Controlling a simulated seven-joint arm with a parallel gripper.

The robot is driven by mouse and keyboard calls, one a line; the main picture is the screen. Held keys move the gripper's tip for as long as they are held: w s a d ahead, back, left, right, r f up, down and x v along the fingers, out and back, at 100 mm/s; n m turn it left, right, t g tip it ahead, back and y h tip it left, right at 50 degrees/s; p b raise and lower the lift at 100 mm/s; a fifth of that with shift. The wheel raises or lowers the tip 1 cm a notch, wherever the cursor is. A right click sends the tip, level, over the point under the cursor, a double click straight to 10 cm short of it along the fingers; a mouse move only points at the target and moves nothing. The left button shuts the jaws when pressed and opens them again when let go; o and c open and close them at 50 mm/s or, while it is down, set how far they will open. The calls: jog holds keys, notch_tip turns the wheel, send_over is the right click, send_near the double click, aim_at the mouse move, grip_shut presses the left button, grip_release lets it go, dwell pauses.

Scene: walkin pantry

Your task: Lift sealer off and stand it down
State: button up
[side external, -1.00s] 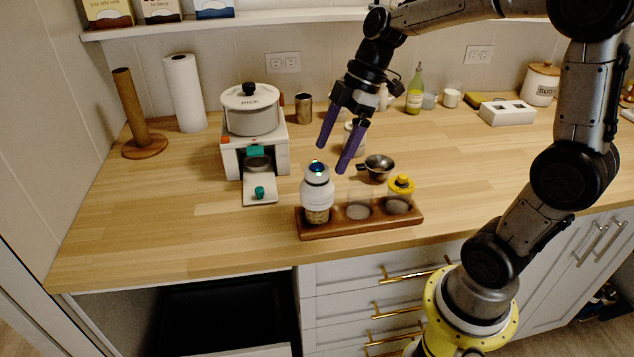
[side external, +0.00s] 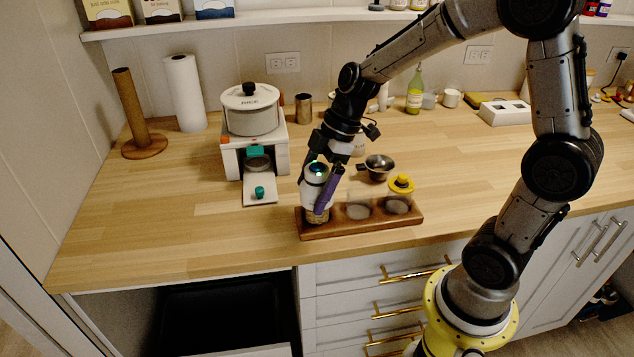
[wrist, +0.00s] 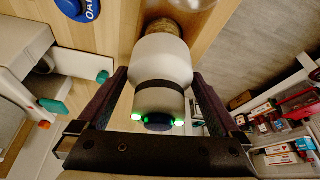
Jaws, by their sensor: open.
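The sealer (side external: 314,184) is a white, bottle-shaped device with a dark band and green lights on top. It sits upright on a jar (side external: 317,216) at the left end of the wooden rack (side external: 365,228). My gripper (side external: 313,203) is open and lowered around the sealer. One purple finger shows on its right side; the other is mostly hidden. In the wrist view the sealer (wrist: 162,72) lies between the two spread fingers, with a visible gap on each side.
The rack also holds a clear jar (side external: 359,209) and a yellow-topped jar (side external: 401,190). A metal cup (side external: 378,167) stands just behind. A white appliance with a pot (side external: 250,115) is to the left. The counter left of the rack is clear.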

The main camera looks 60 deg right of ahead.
aim_at(318, 166)
jog(key=c, duration=1.5)
jog(key=shift+r, duration=0.1)
jog(key=shift+r, duration=0.1)
jog(key=shift+r, duration=0.2)
jog(key=r, duration=0.3)
jog(key=shift+s+r, duration=0.15)
jog(key=shift+s, duration=0.1)
jog(key=shift+s+d+r, duration=0.1)
jog(key=shift+s+r, duration=1.9)
jog(key=shift+s, duration=0.25)
jog(key=shift+s+d+r, duration=0.1)
jog(key=shift+s+r, duration=1.9)
jog(key=shift+s, duration=0.25)
jog(key=shift+s+d+r, duration=0.1)
jog(key=shift+s+r, duration=1.9)
jog(key=shift+s, duration=0.25)
